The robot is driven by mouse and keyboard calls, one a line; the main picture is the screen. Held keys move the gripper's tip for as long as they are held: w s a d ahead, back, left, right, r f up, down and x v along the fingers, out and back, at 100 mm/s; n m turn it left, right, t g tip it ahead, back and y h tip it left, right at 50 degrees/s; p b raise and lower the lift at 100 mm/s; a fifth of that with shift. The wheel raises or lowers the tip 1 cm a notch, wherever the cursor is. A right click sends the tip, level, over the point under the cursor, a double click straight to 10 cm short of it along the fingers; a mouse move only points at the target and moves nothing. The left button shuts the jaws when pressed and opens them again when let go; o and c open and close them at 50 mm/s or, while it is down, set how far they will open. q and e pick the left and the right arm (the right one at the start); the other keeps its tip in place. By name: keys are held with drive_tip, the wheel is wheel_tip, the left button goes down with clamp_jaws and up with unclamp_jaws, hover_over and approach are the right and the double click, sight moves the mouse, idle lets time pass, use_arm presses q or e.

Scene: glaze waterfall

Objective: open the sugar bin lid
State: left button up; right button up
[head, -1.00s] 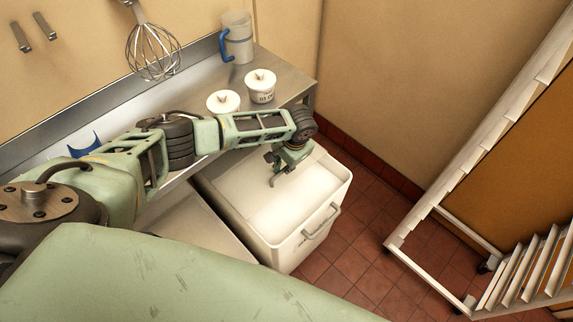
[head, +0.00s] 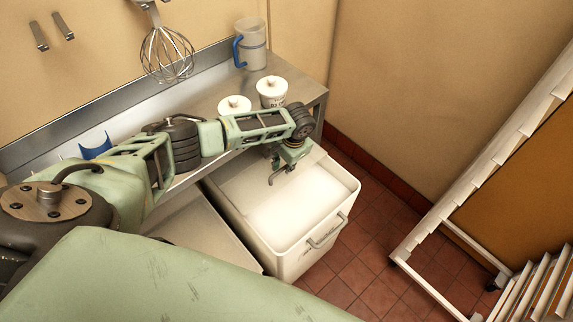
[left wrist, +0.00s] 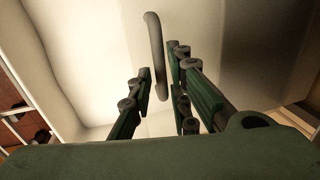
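The sugar bin (head: 294,262) is a white box on the floor at the end of the steel counter, with a metal handle (head: 327,232) on its near right side. A pale flat surface fills its top inside the rim; I cannot tell how far the lid is shut. My left gripper (head: 277,175) points down over the back left of the bin top. In the left wrist view, the left gripper (left wrist: 160,90) has its fingers apart, with a grey curved bar handle (left wrist: 156,50) showing between them. I cannot tell whether they touch it. My right gripper is not in view.
Two lidded white pots (head: 271,92) and a clear jug (head: 252,45) with a blue handle stand on the counter (head: 310,88). A whisk (head: 167,52) hangs on the wall. A white rack (head: 440,215) stands at the right. Tiled floor (head: 365,245) is clear between bin and rack.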

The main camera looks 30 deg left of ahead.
use_arm(q)
drive_tip(key=shift+o, duration=0.8)
wheel_tip(320, 180, up, 12)
drive_tip(key=d, duration=0.2)
drive_tip(key=shift+s+f, duration=0.15)
drive_tip(key=shift+s, duration=0.25)
drive_tip(key=shift+c, duration=0.3)
